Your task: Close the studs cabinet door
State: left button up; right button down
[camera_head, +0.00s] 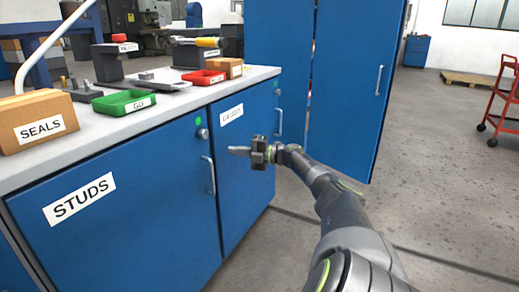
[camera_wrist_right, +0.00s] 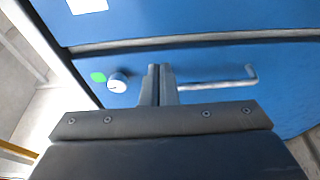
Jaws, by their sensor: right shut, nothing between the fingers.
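The studs cabinet door (camera_head: 120,205) is the blue door with the white STUDS label at the left of the head view. It looks flush or nearly flush with the cabinet front. Its metal handle (camera_head: 208,175) and round lock (camera_head: 202,133) with a green mark are near its right edge; the handle (camera_wrist_right: 215,84) and lock (camera_wrist_right: 118,82) also show in the right wrist view. My right gripper (camera_head: 232,150) is shut and empty, right of the handle in the head view. In the wrist view its fingertips (camera_wrist_right: 158,68) lie between lock and handle; contact cannot be told. My left gripper is out of view.
A second blue door (camera_head: 245,165) with a label adjoins on the right. The worktop (camera_head: 180,98) carries a SEALS box (camera_head: 38,120), a green tray (camera_head: 124,102) and a red tray (camera_head: 203,78). A tall blue cabinet (camera_head: 350,80) stands behind.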

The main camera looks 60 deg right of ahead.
jog(key=s+d+b, duration=0.2)
jog(key=s+d, duration=0.2)
jog(key=d, duration=0.1)
jog(key=shift+s, duration=0.4)
jog(key=shift+d, duration=0.1)
